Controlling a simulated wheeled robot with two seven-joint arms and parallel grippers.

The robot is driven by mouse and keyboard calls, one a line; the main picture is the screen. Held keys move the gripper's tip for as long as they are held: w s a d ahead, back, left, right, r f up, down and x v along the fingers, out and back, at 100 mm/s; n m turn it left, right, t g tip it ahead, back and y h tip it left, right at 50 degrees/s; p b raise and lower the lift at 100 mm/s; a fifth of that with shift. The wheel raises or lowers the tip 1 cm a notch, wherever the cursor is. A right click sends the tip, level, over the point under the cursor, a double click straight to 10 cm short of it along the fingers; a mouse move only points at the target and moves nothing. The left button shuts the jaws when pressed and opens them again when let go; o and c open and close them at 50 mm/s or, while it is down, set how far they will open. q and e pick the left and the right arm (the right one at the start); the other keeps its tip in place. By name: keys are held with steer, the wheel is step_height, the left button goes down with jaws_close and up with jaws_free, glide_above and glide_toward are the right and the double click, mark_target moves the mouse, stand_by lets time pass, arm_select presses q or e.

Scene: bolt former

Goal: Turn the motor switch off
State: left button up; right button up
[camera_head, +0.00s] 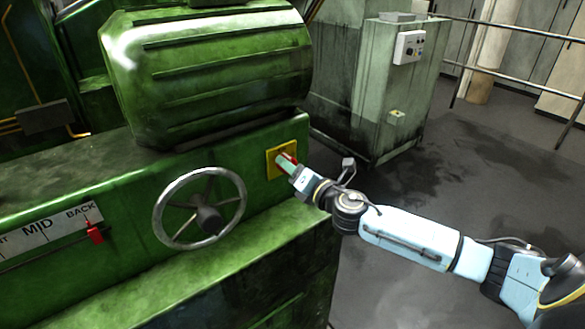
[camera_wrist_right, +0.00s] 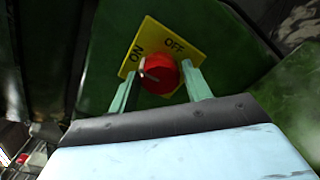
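The motor switch is a red round knob (camera_wrist_right: 159,74) on a yellow plate (camera_wrist_right: 150,35) marked ON and OFF. Its pale pointer line points to the left, on the ON side, in the right wrist view. In the head view the yellow plate (camera_head: 272,164) is on the green machine's side and my gripper partly hides the knob. My right gripper (camera_head: 286,164) is at the switch, and in the wrist view its fingers (camera_wrist_right: 160,82) stand apart on either side of the knob. The right finger is close to the knob; I cannot tell whether it touches. My left gripper is out of view.
A spoked handwheel (camera_head: 200,208) is left of the switch on the green machine (camera_head: 110,165). A red slider (camera_head: 95,232) sits by a MID/BACK scale. A motor housing (camera_head: 205,70) bulges above. A grey cabinet (camera_head: 370,90) stands behind; open floor lies to the right.

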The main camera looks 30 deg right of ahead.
steer(key=c, duration=0.6)
steer(key=shift+m, duration=0.4)
steer(key=m+p, duration=0.7)
steer(key=m, duration=0.9)
steer(key=shift+m, duration=0.7)
steer(key=o, duration=1)
